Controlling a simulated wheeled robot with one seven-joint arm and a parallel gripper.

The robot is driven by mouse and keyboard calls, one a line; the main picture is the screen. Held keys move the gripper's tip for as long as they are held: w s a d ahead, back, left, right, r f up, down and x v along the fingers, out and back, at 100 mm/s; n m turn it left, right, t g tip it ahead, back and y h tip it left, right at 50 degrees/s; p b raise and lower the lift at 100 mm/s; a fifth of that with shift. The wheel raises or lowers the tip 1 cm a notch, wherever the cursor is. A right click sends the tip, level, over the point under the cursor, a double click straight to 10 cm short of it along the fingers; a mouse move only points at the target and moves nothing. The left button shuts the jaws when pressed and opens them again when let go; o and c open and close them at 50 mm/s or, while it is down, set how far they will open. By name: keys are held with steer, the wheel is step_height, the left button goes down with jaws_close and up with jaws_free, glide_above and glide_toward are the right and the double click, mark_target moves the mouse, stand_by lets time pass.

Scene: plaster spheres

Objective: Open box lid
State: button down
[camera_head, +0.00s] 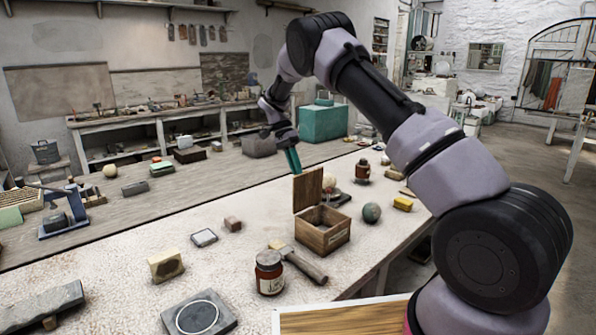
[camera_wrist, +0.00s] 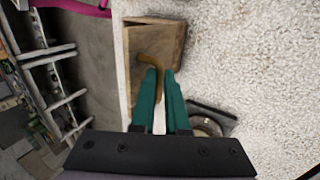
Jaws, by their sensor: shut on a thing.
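A small wooden box (camera_head: 322,236) stands on the pale worktop in the head view. Its lid (camera_head: 307,190) is open and stands upright at the back left side. My gripper (camera_head: 294,160) reaches the lid's top left corner from above, with its teal fingers tilted. In the wrist view, the fingers of my gripper (camera_wrist: 160,75) meet at a curved brown handle (camera_wrist: 155,66) on a wooden panel (camera_wrist: 140,45). They look shut on this handle. The exact contact is partly hidden by the fingers.
Another jar (camera_head: 362,170) is behind.

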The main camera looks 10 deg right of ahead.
steer(key=shift+s+f, duration=0.15)
steer(key=shift+f, duration=0.05)
steer(key=c, duration=0.9)
jaws_free()
steer(key=shift+r, duration=0.1)
steer(key=v, duration=1.1)
